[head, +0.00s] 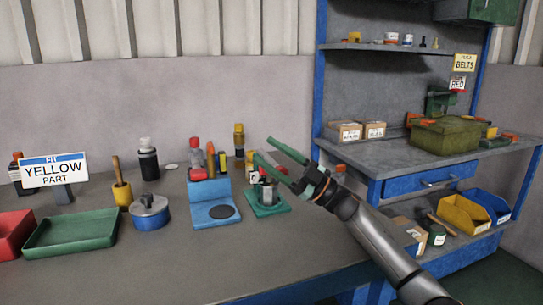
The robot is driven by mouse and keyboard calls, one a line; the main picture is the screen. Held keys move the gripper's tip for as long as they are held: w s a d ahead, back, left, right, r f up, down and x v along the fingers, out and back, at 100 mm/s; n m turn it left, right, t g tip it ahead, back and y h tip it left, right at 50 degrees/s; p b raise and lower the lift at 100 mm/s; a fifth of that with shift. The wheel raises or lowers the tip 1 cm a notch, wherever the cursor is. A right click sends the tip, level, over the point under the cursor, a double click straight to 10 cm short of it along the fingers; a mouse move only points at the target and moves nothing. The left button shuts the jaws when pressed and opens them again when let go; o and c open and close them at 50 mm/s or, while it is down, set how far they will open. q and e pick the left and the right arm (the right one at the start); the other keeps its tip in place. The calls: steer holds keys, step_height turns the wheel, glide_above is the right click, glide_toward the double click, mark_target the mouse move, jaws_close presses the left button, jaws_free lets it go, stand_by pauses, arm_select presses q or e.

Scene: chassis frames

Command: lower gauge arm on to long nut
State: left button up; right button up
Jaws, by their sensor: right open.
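My right gripper (263,148) comes in from the right with its two green fingers spread open and empty. It is above and just behind a small green-based fixture (267,209) on the bench. A grey metal cylinder (268,194) stands on this base, and a small white marked piece (253,177) shows beside it, below the fingers. I cannot tell for sure which part is the gauge arm or the long nut, as the gripper partly covers the fixture. My left gripper is out of view.
A blue stand (205,193) with a dark round pad is left of the fixture, with several bottles behind. A blue pot (150,217), green tray (72,243) and sign (54,170) stand farther left. The front of the bench (190,265) is clear. A blue shelf unit stands right.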

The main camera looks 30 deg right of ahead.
steer(key=shift+o, duration=0.3)
steer(key=shift+d, duration=0.1)
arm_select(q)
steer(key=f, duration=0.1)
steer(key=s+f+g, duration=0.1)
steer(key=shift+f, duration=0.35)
arm_select(e)
steer(key=s+d+f, duration=0.1)
steer(key=s+d, duration=0.8)
steer(key=s, duration=0.1)
steer(key=shift+s+d+f, duration=0.25)
steer(key=shift+s+d, duration=0.1)
